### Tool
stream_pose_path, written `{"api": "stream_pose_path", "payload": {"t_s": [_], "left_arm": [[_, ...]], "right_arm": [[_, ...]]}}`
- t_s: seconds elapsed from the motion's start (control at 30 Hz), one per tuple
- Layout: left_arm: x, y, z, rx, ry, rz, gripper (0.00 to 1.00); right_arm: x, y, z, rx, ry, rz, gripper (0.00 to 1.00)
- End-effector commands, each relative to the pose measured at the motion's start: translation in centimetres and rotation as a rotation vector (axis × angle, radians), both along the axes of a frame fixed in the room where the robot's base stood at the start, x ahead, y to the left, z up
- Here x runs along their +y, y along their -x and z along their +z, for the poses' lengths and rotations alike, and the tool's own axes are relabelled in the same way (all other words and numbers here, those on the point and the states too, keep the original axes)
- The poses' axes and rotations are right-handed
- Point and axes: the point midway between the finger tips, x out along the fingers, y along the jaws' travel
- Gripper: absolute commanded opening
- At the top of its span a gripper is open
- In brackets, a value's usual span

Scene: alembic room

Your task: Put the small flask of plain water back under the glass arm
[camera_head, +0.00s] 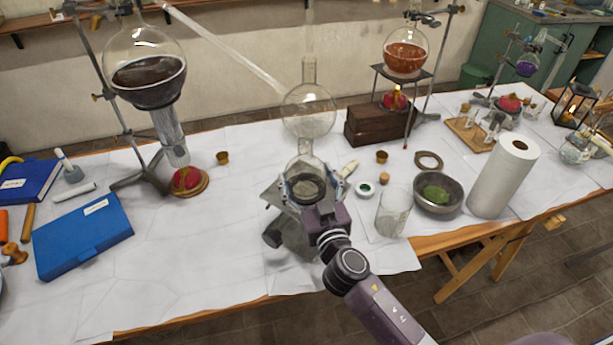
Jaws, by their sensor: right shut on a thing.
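My right gripper (311,187) is shut on a small clear flask (306,162) in the middle of the table, with its fingers on either side of the round body. The flask looks upright, with its neck pointing up. A dark ring shows through its lower part. A grey metal stand (283,194) is below and behind the gripper; I cannot tell whether the flask touches it. The glass arm (225,48) slopes down from the upper left. Its low end is near a larger clear round flask (309,110), just behind the held flask. My left gripper is out of view.
A glass beaker (392,214), a bowl of green stuff (438,194) and a paper roll (504,177) stand to the right. A wooden block (372,124) is behind. A large flask of dark liquid (146,72) hangs at left. White table surface is clear at front left.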

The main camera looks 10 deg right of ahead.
Motion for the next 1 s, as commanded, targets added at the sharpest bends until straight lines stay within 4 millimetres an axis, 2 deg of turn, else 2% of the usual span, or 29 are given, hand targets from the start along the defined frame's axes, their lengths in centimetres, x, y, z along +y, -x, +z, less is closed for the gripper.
{"api": "stream_pose_path", "payload": {"t_s": [0.97, 1.0], "left_arm": [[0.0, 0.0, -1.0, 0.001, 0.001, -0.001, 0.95], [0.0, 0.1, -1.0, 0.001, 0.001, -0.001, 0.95]], "right_arm": [[0.0, 0.0, -0.6, -0.001, 0.001, 0.001, 0.39], [0.0, 0.0, -0.6, -0.001, 0.001, 0.001, 0.76]]}}
